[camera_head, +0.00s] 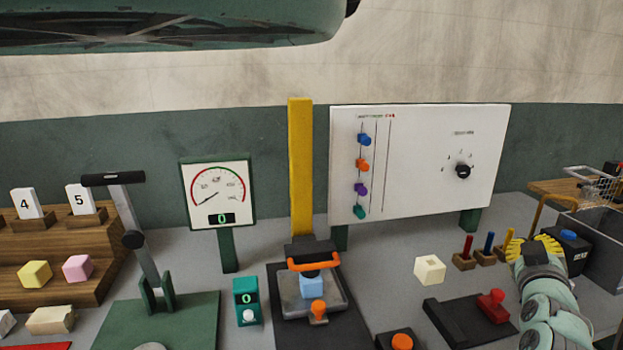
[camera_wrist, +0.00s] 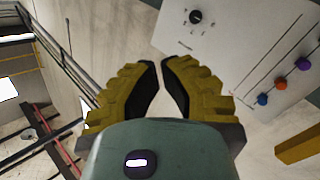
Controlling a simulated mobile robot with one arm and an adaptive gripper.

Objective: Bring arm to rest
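My gripper (camera_head: 534,247) has yellow ribbed fingers and is at the right of the head view, in front of the back wall. It appears beside the small colored pegs in that view. In the wrist view my gripper (camera_wrist: 161,62) has its two fingertips almost together, with only a narrow empty gap between them. Nothing is held. The wrist view looks up past the fingers toward the wall and ceiling.
A white panel (camera_head: 430,190) with colored sliders and a dial (camera_head: 463,171) stands behind. The press (camera_head: 309,285) holds a light blue block (camera_head: 312,287). A cream cube (camera_head: 430,269), red-handled black device (camera_head: 492,306) and grey bin (camera_head: 603,248) lie near my arm.

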